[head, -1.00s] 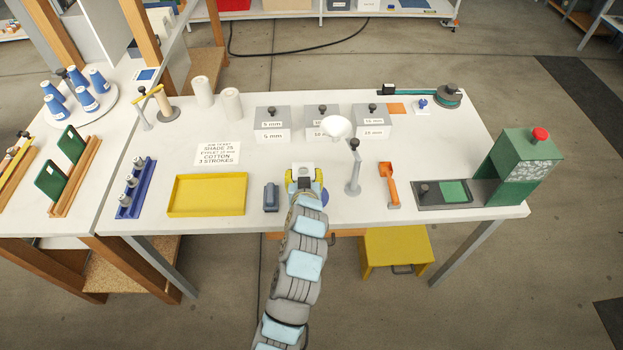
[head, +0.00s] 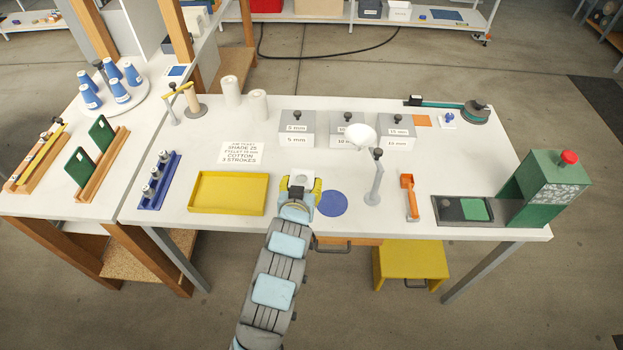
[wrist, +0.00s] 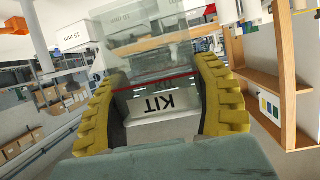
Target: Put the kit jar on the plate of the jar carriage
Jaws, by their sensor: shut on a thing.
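The kit jar (wrist: 165,128) is clear with a white label reading KIT, upside down in the wrist view. It sits between the yellow fingers of my gripper (wrist: 160,90), which are shut on it. In the head view my gripper (head: 300,185) is over the front middle of the table, left of a flat blue disc (head: 332,203), and largely hides the jar. A dark base with a black knob and a green plate (head: 474,209) lies before the green press (head: 545,190) at right. I cannot tell for sure whether this is the jar carriage.
A yellow tray (head: 228,207) lies left of my gripper. A lamp-like stand with a white head (head: 375,190) and an orange tool (head: 410,197) stand to the right. Grey boxes (head: 297,128) line the back. Bare white table lies between the disc and the boxes.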

